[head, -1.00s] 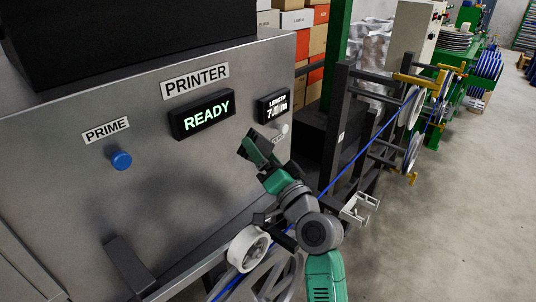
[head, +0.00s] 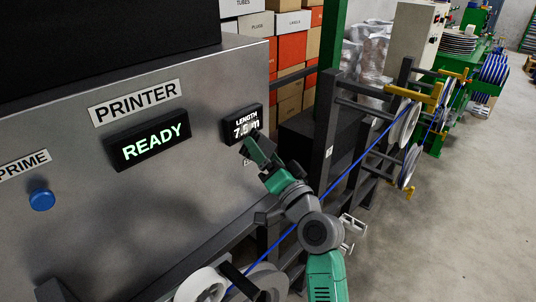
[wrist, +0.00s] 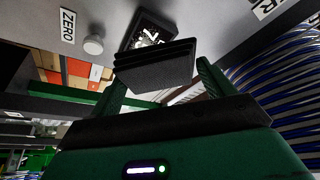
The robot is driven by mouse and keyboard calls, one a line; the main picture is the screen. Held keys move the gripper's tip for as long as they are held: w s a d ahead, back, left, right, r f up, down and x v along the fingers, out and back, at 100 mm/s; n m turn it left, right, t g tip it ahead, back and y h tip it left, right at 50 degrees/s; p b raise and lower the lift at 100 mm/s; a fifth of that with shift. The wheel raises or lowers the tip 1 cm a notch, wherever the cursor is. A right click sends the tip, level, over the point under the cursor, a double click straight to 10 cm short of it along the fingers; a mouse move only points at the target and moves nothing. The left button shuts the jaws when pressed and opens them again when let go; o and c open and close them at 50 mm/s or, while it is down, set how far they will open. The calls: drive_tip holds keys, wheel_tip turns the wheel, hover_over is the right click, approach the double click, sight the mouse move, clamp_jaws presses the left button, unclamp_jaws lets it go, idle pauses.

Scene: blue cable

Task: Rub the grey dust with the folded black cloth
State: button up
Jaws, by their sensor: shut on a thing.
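My gripper (head: 257,148) is just below the black length display (head: 243,124) on the printer's front. In the wrist view my gripper's (wrist: 160,80) two green fingers stand on either side of the folded black cloth (wrist: 154,66), shut on it. The cloth shows stacked dark layers and covers the lower part of the display (wrist: 146,28). I cannot tell whether it touches the panel. Pale marks lie over the display's digits, which read about 7.5 m; the grey dust cannot be clearly told from the lit digits.
A white round button (wrist: 93,44) labelled ZERO sits beside the display. A READY screen (head: 150,141) and a blue PRIME button (head: 42,199) are further left. A blue cable (head: 345,180) runs past my arm to white reels (head: 403,124). Stacked boxes (head: 290,50) stand behind.

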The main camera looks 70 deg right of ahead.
sight(253, 122)
drive_tip(key=shift+w+d, duration=0.3)
drive_tip(key=shift+w, duration=0.6)
drive_tip(key=shift+w+d, duration=0.3)
drive_tip(key=shift+w, duration=0.55)
drive_tip(key=shift+w+d, duration=0.3)
drive_tip(key=shift+w, duration=0.6)
drive_tip(key=shift+w+d+b, duration=0.35)
drive_tip(key=shift+w+b, duration=0.45)
drive_tip(key=shift+w, duration=0.1)
drive_tip(key=d+b, duration=0.1)
drive_tip(key=s+d+b, duration=0.1)
drive_tip(key=b, duration=0.1)
drive_tip(key=shift+d+f, duration=0.15)
drive_tip(key=shift+f, duration=0.05)
drive_tip(key=shift+s+d+r, duration=0.15)
drive_tip(key=shift+d+r, duration=0.05)
drive_tip(key=shift+d, duration=0.2)
drive_tip(key=shift+s+d+f+b, duration=0.1)
drive_tip(key=shift+d+f+b, duration=0.1)
drive_tip(key=shift+d+b, duration=0.4)
drive_tip(key=shift+s+d+b, duration=0.2)
drive_tip(key=shift+d+b, duration=0.45)
drive_tip(key=shift+b, duration=0.4)
drive_tip(key=shift+s+d+r, duration=0.1)
drive_tip(key=shift+d+r, duration=0.1)
drive_tip(key=shift+d, duration=0.15)
